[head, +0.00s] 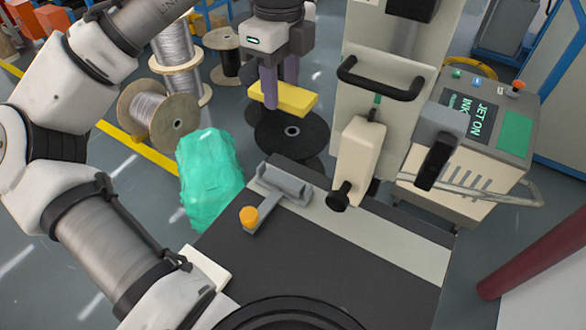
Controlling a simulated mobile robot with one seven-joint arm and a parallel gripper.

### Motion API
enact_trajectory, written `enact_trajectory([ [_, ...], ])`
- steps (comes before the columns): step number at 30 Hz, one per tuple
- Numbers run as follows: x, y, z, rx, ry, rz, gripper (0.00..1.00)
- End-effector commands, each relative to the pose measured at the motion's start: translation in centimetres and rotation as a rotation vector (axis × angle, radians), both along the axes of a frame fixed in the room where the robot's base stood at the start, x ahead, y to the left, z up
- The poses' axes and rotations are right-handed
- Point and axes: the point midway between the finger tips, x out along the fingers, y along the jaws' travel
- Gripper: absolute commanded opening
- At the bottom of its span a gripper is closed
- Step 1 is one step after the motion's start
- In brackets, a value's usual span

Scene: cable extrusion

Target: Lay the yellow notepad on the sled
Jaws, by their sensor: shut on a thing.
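My gripper (281,84) has purple fingers and is at the top centre of the head view, pointing down. It is shut on the yellow notepad (290,100), a flat yellow block held level in the air. The fingertips cover part of its left and back edge. Below it in the picture is a black reel, apart from it as far as I can tell. A grey T-shaped piece with a raised crosspiece (284,183) and an orange knob (249,216) sits on the dark worktop, nearer than the notepad. It may be the sled; I cannot tell for sure.
The dark worktop (330,265) carries a pale strip (385,240). A cream printer head (359,160) with black knob stands right of the grey piece. A printer cabinet (480,135) is at right. A green wrapped bundle (210,175), cable spools (158,115) and black reel (292,131) stand beyond.

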Motion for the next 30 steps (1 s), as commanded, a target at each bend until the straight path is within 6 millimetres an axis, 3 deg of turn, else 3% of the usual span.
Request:
enact_trajectory([
  [16,-0.1,0.0,-13.2,-0.001,0.003,0.002,0.19],
  [30,0.0,0.0,-18.9,-0.001,0.002,0.002,0.19],
])
